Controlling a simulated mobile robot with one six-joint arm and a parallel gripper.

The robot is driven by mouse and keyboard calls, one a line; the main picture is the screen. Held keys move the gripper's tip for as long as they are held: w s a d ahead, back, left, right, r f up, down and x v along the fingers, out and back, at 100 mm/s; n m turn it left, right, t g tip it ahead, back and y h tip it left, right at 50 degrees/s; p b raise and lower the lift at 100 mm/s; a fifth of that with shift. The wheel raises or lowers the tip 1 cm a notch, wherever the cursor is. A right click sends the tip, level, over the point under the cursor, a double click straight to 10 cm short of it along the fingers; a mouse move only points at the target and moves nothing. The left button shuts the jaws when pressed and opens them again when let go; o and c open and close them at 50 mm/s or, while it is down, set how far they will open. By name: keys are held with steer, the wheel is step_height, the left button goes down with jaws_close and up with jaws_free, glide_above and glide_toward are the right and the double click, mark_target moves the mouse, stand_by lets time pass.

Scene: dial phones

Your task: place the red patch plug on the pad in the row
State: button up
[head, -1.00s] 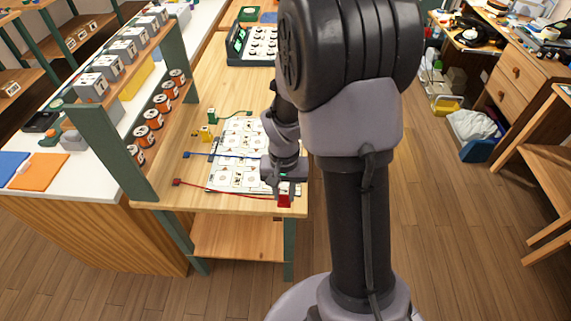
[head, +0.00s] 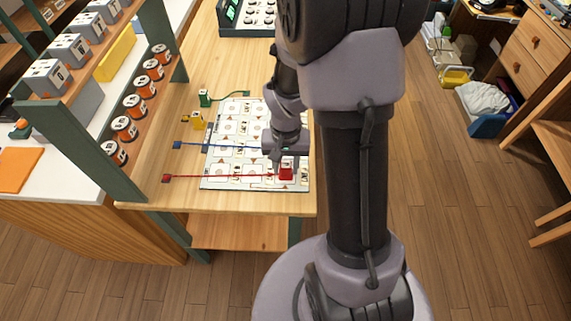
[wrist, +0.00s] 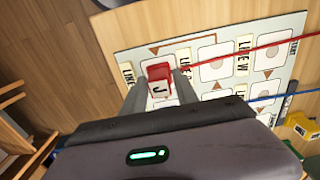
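The red patch plug (head: 286,173) is at the front right of the white printed board (head: 207,180). In the wrist view the red plug (wrist: 160,72) sits between my two fingertips (wrist: 162,82), with a pale lettered face toward the camera. My gripper (head: 286,158) points down and appears shut on the plug, over a front-row pad. I cannot tell whether the plug touches the board. A red cord (head: 215,177) runs left from the plug to a small red block (head: 166,178) on the table.
A blue plug (head: 177,145) with a blue cord, a yellow plug (head: 198,121) and a green plug (head: 205,98) lie left of the board. A rack of orange-and-black spools (head: 134,106) stands further left. A dark keyed console (head: 248,18) is at the back.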

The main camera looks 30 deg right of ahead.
mark_target(286, 164)
steer(key=shift+o, duration=0.7)
steer(key=shift+r, duration=0.1)
steer(key=s+a+r+t+p, duration=0.1)
steer(key=a+r+p, duration=0.2)
steer(key=r, duration=0.8)
steer(key=s+a+r+t+p, duration=0.2)
steer(key=a+r+p, duration=0.15)
steer(key=r, duration=0.85)
steer(key=s+a+r+n+t+y, duration=0.2)
steer(key=s+a+r, duration=0.4)
steer(key=s+a, duration=0.2)
steer(key=shift+s+r+t+b, duration=0.15)
steer(key=shift+r+t+b, duration=0.15)
steer(key=shift+t+b, duration=0.15)
